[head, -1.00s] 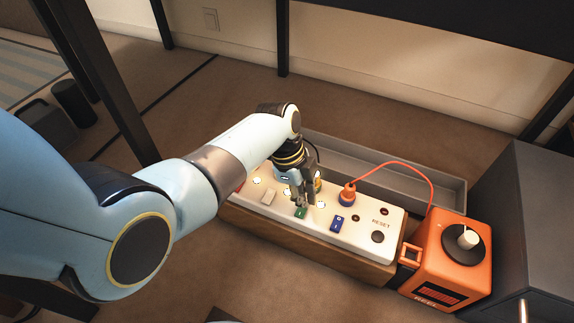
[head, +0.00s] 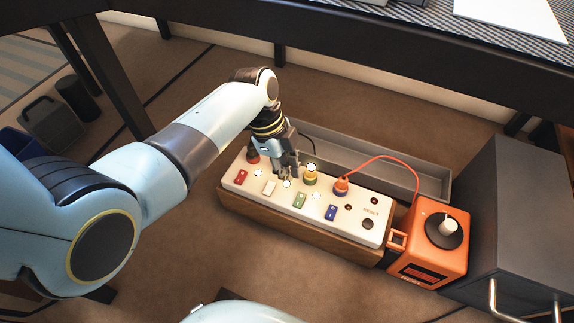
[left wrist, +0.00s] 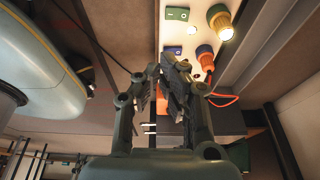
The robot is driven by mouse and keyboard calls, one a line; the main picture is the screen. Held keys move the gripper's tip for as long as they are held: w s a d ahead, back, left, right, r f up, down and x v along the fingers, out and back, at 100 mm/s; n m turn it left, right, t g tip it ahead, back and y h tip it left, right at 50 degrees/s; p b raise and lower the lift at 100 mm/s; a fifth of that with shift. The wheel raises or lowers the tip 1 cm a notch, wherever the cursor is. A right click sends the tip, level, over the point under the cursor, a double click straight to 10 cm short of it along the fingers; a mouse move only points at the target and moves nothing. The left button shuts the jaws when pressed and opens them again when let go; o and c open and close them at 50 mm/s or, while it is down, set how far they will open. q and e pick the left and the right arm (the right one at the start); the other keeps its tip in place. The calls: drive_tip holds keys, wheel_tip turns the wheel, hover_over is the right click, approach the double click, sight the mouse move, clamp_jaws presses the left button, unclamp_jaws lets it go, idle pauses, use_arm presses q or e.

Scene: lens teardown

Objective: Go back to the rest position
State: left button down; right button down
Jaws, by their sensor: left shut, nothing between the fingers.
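My left gripper (head: 287,168) is shut and empty. In the head view it hangs over the white switch panel (head: 268,210), near the white rocker switch (head: 269,187). Red (head: 240,177), green (head: 299,200) and blue (head: 331,212) switches sit along the panel. In the left wrist view the gripper fingers (left wrist: 168,72) are close together, with the panel (left wrist: 177,43) beyond them at the top. A gap between the fingertips and the panel cannot be judged. My right gripper is not in view.
A grey tray (head: 430,182) lies behind. A dark cabinet (head: 490,195) is at right. A table edge (head: 400,70) spans the back.

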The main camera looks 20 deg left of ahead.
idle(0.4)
